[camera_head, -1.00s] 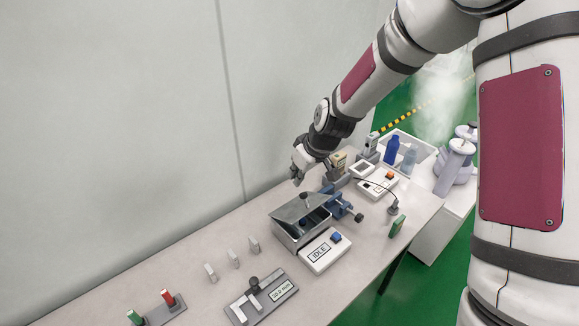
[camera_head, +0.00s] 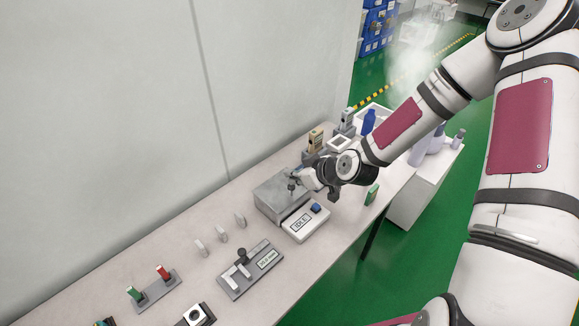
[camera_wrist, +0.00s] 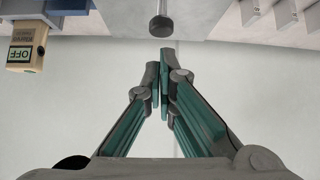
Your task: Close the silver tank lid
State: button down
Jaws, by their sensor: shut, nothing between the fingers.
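The silver tank (camera_head: 290,214) is a grey metal box on the bench in the head view. Its lid (camera_head: 277,188) lies down flat across the top, with no opening visible from this side. A small dark knob (camera_head: 291,187) stands on the lid; a round dark knob (camera_wrist: 160,26) also shows just beyond my fingertips in the wrist view. My gripper (camera_head: 298,180) is at the right back part of the lid, close to the knob. In the wrist view my gripper (camera_wrist: 165,62) has its fingers together and empty. Whether it touches the lid I cannot tell.
A white box reading IDLE (camera_head: 303,223) with a blue button stands against the tank's front right. A gauge fixture (camera_head: 250,270) and several small upright pieces (camera_head: 221,235) lie to the left. A tan tester marked OFF (camera_wrist: 26,45) is near my gripper. The wall borders the bench behind.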

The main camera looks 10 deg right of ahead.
aim_at(294, 188)
jog(key=shift+s+d+f, duration=0.2)
jog(key=shift+s+f, duration=0.1)
jog(key=shift+f, duration=0.25)
jog(key=shift+s+d+f, duration=0.2)
jog(key=shift+s+f, duration=0.1)
jog(key=shift+f, duration=0.3)
jog(key=shift+s+d+f, duration=0.2)
jog(key=shift+s+f, duration=0.1)
jog(key=shift+f, duration=0.25)
jog(key=shift+r+p, duration=0.25)
jog(key=shift+p, duration=0.15)
jog(key=s+d, duration=0.5)
jog(key=s, duration=0.3)
jog(key=shift+d, duration=0.15)
